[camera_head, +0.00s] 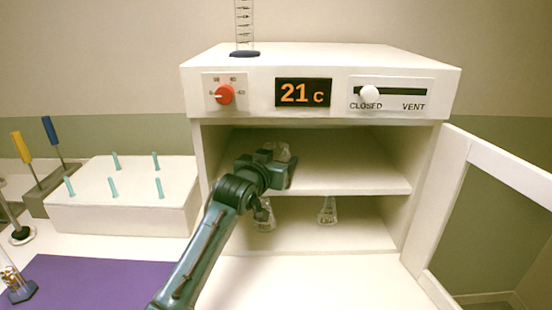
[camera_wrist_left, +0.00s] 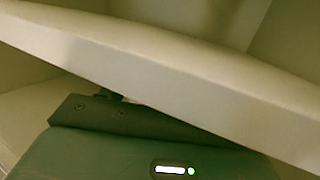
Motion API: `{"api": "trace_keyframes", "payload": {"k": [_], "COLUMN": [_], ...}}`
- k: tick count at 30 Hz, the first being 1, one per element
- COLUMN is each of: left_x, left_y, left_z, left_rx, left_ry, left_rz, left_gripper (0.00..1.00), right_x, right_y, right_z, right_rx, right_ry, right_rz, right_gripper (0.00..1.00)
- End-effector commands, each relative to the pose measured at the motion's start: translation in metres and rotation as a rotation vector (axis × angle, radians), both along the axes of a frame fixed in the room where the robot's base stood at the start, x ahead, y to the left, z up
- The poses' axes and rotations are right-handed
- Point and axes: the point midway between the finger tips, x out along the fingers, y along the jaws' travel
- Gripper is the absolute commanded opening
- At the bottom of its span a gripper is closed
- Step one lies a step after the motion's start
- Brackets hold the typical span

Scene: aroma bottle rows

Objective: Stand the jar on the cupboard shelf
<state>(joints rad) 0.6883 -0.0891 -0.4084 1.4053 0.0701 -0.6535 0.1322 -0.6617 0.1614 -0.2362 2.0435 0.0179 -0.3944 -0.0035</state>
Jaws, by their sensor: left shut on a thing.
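The white cupboard (camera_head: 318,85) stands with its door (camera_head: 490,170) open to the right. My left gripper (camera_head: 278,166) is inside it at the left part of the upper shelf (camera_head: 360,178). It is shut on a clear glass jar (camera_head: 283,150), which shows only partly behind the jaws. I cannot tell whether the jar touches the shelf. In the left wrist view the pale shelf edge (camera_wrist_left: 160,80) crosses in front of my gripper body, and the jar is hidden. My right gripper is not in view.
Two glass flasks (camera_head: 328,210) (camera_head: 265,220) stand in the lower compartment, the left one partly behind my arm. A measuring cylinder (camera_head: 244,30) stands on the cupboard top. A white peg block (camera_head: 125,195) and a purple mat (camera_head: 90,280) lie left. The upper shelf's right side is clear.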

Motion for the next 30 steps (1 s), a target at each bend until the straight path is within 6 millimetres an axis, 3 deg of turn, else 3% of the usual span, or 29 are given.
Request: {"api": "trace_keyframes", "payload": {"k": [9,10,18,30], "left_x": [-0.0002,-0.0002,-0.0002,-0.0075], "left_y": [-0.0003,-0.0003,-0.0003,0.0029], "left_z": [-0.0023,-0.0030,-0.0023,0.0014], "left_rx": [-0.001,-0.001,-0.001,-0.001], "left_ry": [-0.002,-0.001,-0.002,-0.002], "left_rz": [-0.001,-0.001,-0.001,-0.001], "left_gripper": [0.37,0.62,0.83,0.83], "right_x": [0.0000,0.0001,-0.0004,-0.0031], "right_y": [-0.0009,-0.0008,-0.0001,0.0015], "right_z": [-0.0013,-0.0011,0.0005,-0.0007], "right_rx": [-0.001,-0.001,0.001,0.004], "right_ry": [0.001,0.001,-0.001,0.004], "right_rz": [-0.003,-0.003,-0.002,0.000], "right_gripper": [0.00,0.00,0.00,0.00]}}
